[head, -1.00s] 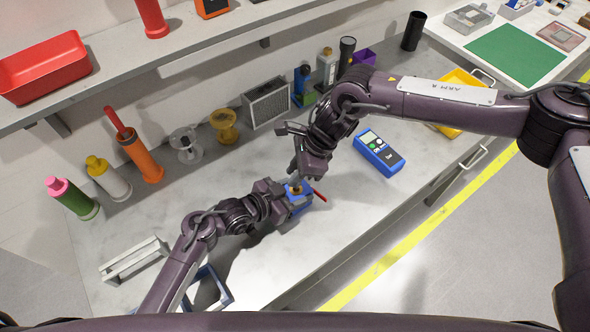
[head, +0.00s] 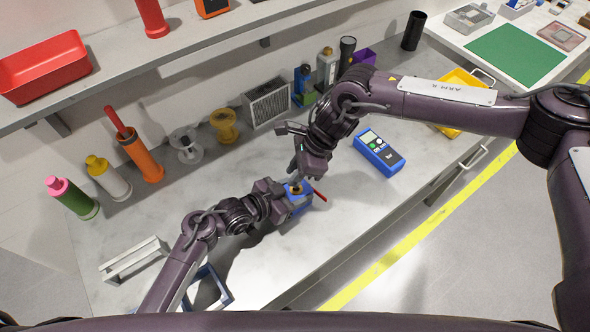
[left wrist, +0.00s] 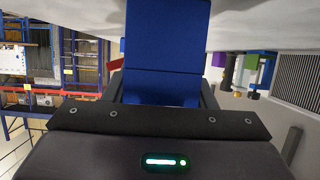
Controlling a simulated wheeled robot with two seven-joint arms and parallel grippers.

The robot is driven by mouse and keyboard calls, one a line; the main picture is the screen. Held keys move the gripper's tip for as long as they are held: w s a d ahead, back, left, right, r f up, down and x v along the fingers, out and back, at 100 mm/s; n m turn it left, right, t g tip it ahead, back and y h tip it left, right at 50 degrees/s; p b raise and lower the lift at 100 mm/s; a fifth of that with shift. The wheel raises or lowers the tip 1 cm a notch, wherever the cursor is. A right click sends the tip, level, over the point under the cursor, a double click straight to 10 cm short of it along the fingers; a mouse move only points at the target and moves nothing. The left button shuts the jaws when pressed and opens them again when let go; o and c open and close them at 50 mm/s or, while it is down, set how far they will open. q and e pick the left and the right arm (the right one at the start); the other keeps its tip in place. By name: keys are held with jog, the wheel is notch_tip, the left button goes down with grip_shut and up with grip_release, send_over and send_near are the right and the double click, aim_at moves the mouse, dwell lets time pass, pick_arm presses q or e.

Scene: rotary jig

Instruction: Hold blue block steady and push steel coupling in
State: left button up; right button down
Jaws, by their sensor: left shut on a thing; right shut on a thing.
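The blue block (head: 299,206) stands on the grey bench, with an orange-brown ring on its top and a red handle (head: 319,196) at its right side. My left gripper (head: 284,198) is shut on the block from the left; the block also fills the middle of the left wrist view (left wrist: 166,50). My right gripper (head: 297,174) comes down from above, its fingertips right over the block's top. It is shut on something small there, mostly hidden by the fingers. I cannot make out the steel coupling clearly, nor how deep it sits.
A blue meter (head: 380,152) lies right of the block. A grey vented box (head: 267,103), spools and bottles line the back wall. A white rack (head: 134,260) and a blue frame (head: 208,290) are at the near left. The bench in front of the block is clear.

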jog(key=shift+f, duration=1.75)
jog(key=c, duration=1.2)
grip_release()
jog(key=shift+o, duration=0.2)
jog(key=v, duration=1.2)
pick_arm(q)
jog(key=o, duration=1.4)
